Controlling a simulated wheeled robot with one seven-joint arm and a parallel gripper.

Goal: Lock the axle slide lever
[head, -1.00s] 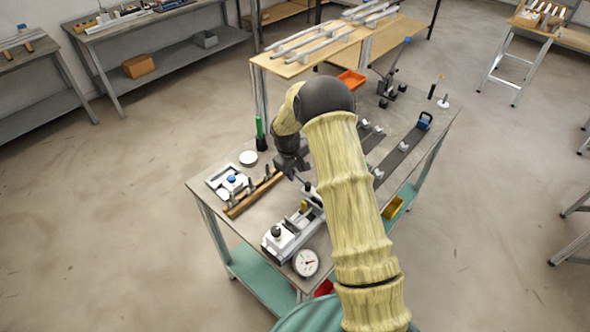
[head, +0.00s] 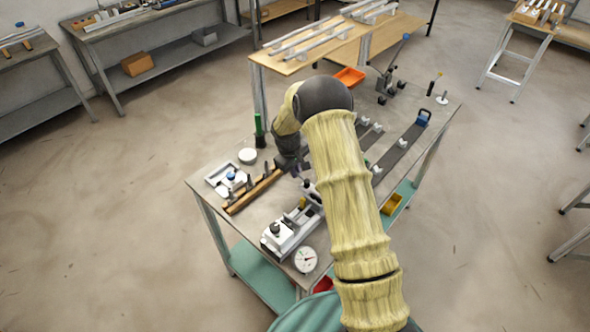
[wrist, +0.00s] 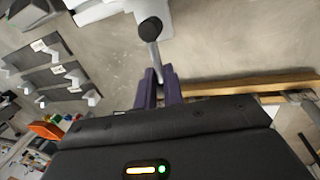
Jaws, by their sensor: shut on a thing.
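The axle slide jig (head: 286,232) is a pale metal block fixture on the near part of the bench. Its lever (wrist: 157,55) is a thin grey rod with a black knob (wrist: 152,28), rising from a white body at the top of the wrist view. My gripper (wrist: 159,88) has purple fingers, and they are shut on the lower end of the lever rod, away from the knob. In the head view my gripper (head: 296,171) is over the far end of the jig, partly hidden by my arm. The lever's lock state cannot be told.
A wooden rail (head: 254,190) with upright pegs lies left of the jig. A dial gauge (head: 305,260) lies at the near edge. A green-handled tool (head: 259,131) and a white disc (head: 248,156) stand behind. Dark strips with brackets (head: 401,146) lie to the right.

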